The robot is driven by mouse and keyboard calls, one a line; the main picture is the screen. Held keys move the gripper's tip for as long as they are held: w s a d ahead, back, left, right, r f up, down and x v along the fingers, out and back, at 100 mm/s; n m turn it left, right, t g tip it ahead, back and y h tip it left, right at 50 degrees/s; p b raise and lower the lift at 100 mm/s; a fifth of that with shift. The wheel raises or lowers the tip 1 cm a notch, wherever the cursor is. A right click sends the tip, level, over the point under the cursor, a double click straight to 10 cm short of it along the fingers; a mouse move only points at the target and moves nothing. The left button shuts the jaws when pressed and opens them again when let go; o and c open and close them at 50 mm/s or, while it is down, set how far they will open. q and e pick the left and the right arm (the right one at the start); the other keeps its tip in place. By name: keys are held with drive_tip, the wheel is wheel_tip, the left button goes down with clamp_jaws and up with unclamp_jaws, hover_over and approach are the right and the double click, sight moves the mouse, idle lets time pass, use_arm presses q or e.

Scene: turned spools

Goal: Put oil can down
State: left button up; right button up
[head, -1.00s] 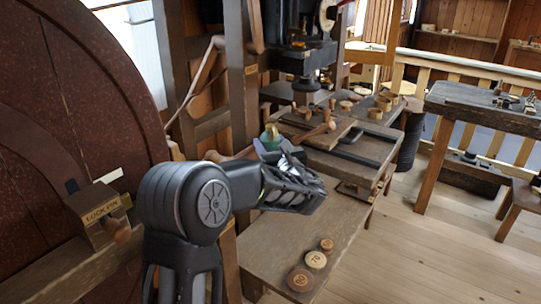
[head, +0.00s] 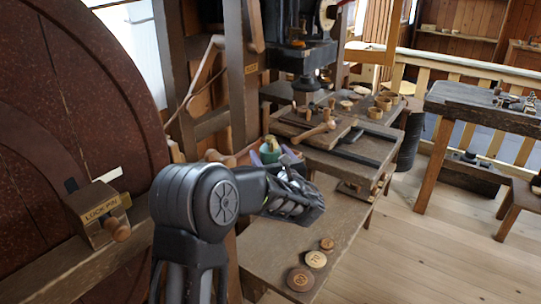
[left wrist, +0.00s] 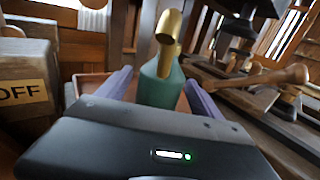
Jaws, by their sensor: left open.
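The oil can (head: 268,153) is green with a brass top, partly hidden behind my left gripper (head: 282,160) in the head view. In the left wrist view the oil can (left wrist: 160,90) stands upright, with its brass spout (left wrist: 168,32) toward the camera. My left gripper's purple fingers are apart, one on each side of the can. The gripper is open around it, and I cannot tell whether either finger touches it. The can's base is hidden behind the gripper body. My right gripper is not in view.
A reddish-brown surface (left wrist: 92,84) shows beside the can. A lock-pin box (head: 95,215) and large wheel (head: 70,110) are at left.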

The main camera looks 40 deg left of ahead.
use_arm(q)
drive_tip(key=shift+d+r, duration=0.1)
drive_tip(key=shift+r, duration=0.05)
drive_tip(key=b+v, duration=0.2)
drive_tip(key=v, duration=1)
idle(0.7)
